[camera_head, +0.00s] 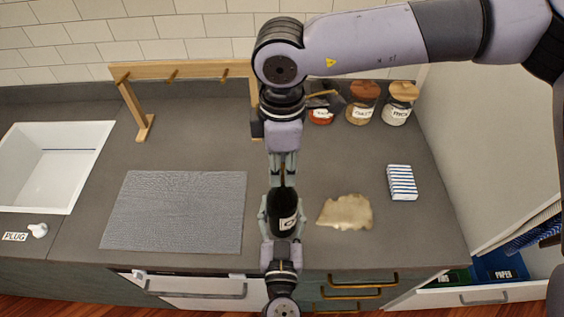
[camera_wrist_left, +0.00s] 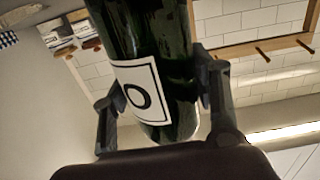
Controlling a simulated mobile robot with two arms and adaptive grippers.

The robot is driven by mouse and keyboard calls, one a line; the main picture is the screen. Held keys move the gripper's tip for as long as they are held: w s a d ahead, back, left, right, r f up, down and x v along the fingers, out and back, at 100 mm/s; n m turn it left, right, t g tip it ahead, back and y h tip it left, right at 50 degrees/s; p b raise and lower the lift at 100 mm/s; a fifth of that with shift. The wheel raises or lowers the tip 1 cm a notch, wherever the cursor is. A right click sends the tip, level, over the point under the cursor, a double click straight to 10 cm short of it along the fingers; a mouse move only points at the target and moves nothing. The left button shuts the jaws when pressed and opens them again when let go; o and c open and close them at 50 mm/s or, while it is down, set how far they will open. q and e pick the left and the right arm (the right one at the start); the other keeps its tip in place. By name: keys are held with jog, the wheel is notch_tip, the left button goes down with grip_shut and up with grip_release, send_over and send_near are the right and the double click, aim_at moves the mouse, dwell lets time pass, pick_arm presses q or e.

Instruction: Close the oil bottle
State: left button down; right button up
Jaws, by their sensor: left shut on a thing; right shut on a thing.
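The dark green oil bottle (camera_head: 283,201) with a white label stands or is held near the counter's front edge; I cannot tell if its base touches the counter. In the left wrist view, the bottle (camera_wrist_left: 178,60) fills the space between the fingers. My left gripper (camera_head: 281,217) comes from the front edge and is shut around the bottle's body. My right gripper (camera_head: 283,173) points down from above, its fingers shut at the top of the bottle's neck. The cap or stopper is too small and hidden between the fingers to make out.
A grey mat (camera_head: 172,212) lies left of the bottle. A beige cloth (camera_head: 346,212) and a striped blue-white block (camera_head: 402,183) lie right. Lidded jars (camera_head: 397,108) and a wooden rack (camera_head: 142,128) stand behind. A white sink (camera_head: 45,165) is far left.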

jog(key=o, duration=0.7)
jog(key=shift+r, duration=0.15)
jog(key=shift+r, duration=2.15)
